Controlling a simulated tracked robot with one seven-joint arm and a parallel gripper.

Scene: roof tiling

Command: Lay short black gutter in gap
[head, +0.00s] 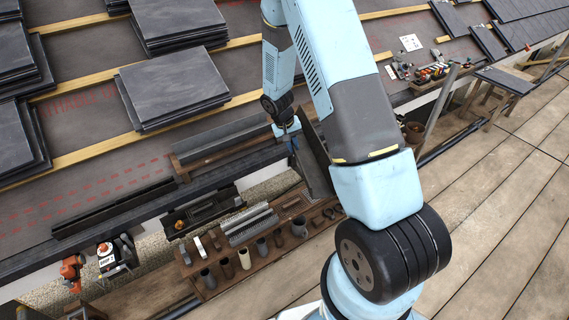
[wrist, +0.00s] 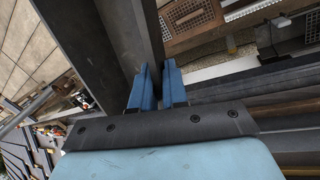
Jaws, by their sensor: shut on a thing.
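My blue-fingered gripper (head: 292,142) is shut on a short black gutter (head: 314,162), which hangs steeply tilted in front of the eaves, above the wooden rack. In the wrist view the gripper's fingers (wrist: 160,88) pinch the edge of the same dark gutter (wrist: 122,32), which runs up out of the picture. A long black gutter (head: 115,208) lies along the roof edge at the left. My arm covers much of the eaves to the right of the held piece, and I cannot make out the gap clearly.
A wooden rack (head: 213,292) with several pipe fittings and grey ridged pieces stands below the eaves. Grey lengths (head: 222,138) lie on the roof near its edge. Slate stacks (head: 172,87) sit on the battens. The plank deck (head: 500,190) at the right is largely clear.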

